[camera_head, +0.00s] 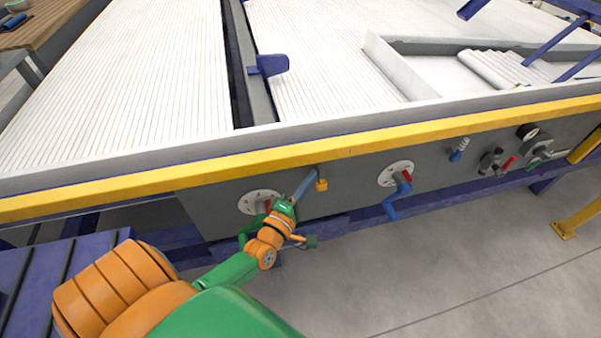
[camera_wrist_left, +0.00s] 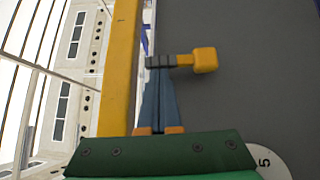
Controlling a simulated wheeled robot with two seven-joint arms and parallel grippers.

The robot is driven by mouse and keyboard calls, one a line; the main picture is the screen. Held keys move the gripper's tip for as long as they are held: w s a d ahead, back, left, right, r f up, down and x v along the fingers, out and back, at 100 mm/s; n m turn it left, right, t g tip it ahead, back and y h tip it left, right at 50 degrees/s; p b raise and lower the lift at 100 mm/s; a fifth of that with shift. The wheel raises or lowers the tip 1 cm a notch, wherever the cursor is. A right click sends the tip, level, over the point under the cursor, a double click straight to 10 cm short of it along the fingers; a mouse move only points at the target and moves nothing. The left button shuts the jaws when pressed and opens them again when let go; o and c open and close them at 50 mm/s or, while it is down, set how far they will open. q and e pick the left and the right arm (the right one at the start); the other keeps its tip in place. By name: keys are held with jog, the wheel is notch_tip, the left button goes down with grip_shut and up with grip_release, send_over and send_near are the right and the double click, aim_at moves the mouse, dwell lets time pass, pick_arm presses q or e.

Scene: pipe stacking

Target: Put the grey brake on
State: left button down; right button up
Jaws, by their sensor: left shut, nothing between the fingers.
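My left gripper (camera_head: 314,174) is shut and empty. It reaches up along the grey front panel (camera_head: 228,192), just below the yellow rail. A small yellow knob (camera_head: 322,185) sits on the panel right beside its fingertips. In the left wrist view my blue fingers (camera_wrist_left: 160,75) end at a dark ribbed piece (camera_wrist_left: 160,61), with the yellow knob (camera_wrist_left: 204,60) to its right. I cannot tell whether they touch. A white dial (camera_head: 257,202) with a red part lies behind my wrist, partly hidden. No part is clearly recognisable as the grey brake. My right gripper is not in view.
A second dial (camera_head: 388,179) has a red lever and a blue crank (camera_head: 390,207). Several small valves and a gauge (camera_head: 527,131) sit farther right. The yellow rail (camera_head: 130,177) runs above the panel. A blue beam (camera_head: 440,200) runs below.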

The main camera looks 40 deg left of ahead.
pick_arm(q)
jog(key=shift+w+d+r, duration=0.1)
jog(key=shift+w+d, duration=0.05)
dwell(0.3)
jog(key=s, duration=0.7)
jog(key=shift+d+f, duration=0.25)
